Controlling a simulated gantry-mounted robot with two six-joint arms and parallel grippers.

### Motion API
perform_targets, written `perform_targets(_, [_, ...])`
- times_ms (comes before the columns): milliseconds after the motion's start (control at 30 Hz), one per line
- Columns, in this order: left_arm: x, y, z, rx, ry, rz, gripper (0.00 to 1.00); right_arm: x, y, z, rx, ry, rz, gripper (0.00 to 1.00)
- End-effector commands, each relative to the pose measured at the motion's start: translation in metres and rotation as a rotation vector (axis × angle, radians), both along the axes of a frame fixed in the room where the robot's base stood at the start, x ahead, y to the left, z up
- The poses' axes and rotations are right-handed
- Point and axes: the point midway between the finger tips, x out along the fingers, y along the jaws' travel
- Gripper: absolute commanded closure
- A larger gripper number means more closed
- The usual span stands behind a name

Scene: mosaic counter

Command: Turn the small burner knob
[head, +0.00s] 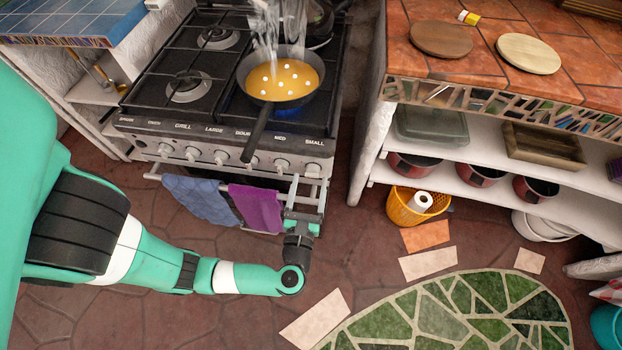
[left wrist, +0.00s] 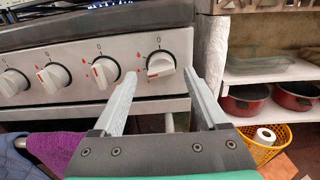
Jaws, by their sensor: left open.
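The small burner knob (head: 312,168) is the white knob at the right end of the stove's front panel, under the label SMALL. It also shows in the left wrist view (left wrist: 160,64), with red marks on the panel beside it. My left gripper (head: 311,183) is in front of this knob. In the left wrist view its two fingers (left wrist: 160,74) are open, with the knob between and beyond the tips. No contact with the knob is visible. My right gripper is not in view.
The other knobs (left wrist: 104,72) run along the panel to the left. A rail below holds a blue towel (head: 200,198) and a purple towel (head: 256,207). A pan (head: 283,98) with yellow food steams on the stove, its handle pointing forward. Shelves (head: 460,185) stand to the right.

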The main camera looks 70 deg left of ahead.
Motion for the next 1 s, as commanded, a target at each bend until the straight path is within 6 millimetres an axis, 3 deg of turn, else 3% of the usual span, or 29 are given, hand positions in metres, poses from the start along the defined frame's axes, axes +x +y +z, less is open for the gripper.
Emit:
perform_targets(133, [0.006,0.014,0.000,-0.001,-0.002,0.003,0.24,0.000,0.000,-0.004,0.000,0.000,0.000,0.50])
perform_targets(433, [0.009,0.017,0.001,0.000,-0.001,-0.001,0.24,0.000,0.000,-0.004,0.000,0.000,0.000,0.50])
perform_targets(867, [0.008,0.016,0.000,0.000,-0.001,-0.001,1.00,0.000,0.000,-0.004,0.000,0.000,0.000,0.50])
perform_targets(1000, [0.008,0.016,0.000,0.001,0.000,-0.001,1.00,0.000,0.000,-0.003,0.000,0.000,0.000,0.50])
